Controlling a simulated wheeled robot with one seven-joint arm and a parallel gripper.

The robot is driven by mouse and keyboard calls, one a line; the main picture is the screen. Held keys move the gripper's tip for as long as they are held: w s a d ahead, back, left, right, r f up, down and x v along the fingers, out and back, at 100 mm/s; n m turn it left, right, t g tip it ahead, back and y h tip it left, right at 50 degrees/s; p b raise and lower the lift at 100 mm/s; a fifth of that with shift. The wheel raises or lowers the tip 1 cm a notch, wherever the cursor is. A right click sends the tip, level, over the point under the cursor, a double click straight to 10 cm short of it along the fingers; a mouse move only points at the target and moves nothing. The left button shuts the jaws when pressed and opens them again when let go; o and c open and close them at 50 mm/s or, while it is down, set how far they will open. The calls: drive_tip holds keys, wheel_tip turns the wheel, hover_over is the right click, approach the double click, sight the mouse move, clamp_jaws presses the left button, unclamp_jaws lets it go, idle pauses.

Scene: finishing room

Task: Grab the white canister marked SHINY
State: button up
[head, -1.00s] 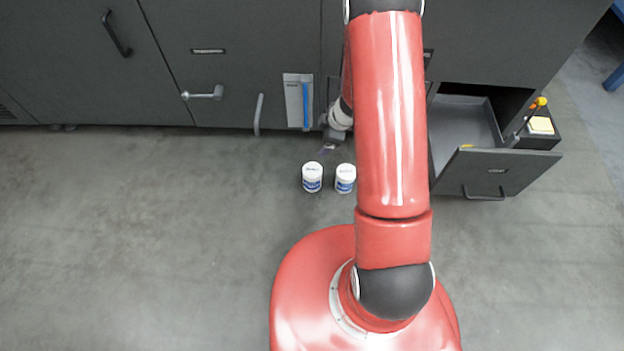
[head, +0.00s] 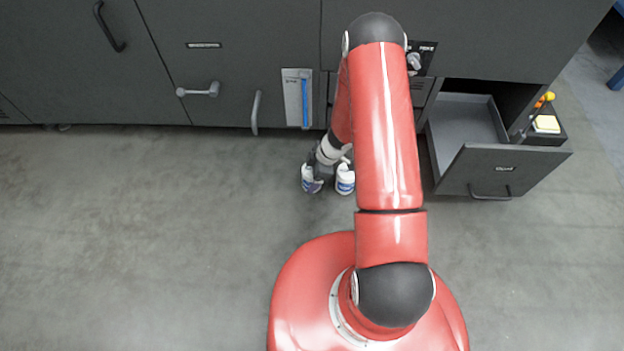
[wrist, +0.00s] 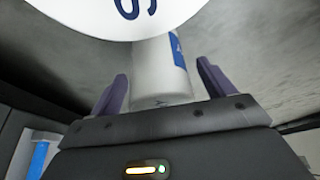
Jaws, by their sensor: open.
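Two white canisters with blue labels stand side by side on the floor in the head view, a left one (head: 309,186) and a right one (head: 345,187). Their names are too small to read there. My gripper (head: 321,172) is low at the left canister and partly covers it. In the wrist view, a large white lid (wrist: 95,12) with a dark letter S is close to the camera; the rest of its word is cut off. Beyond it, a white canister body (wrist: 155,70) with a blue label shows between the open purple fingers of my gripper (wrist: 162,67). Contact cannot be told.
Dark grey cabinets (head: 255,60) stand behind the canisters. An open drawer (head: 505,172) juts out at the right, with a small black box (head: 550,138) beside it. A panel with a blue strip (head: 304,100) is on the cabinet front. The floor at left is clear.

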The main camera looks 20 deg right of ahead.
drive_tip(key=shift+r, duration=0.1)
drive_tip(key=c, duration=1.2)
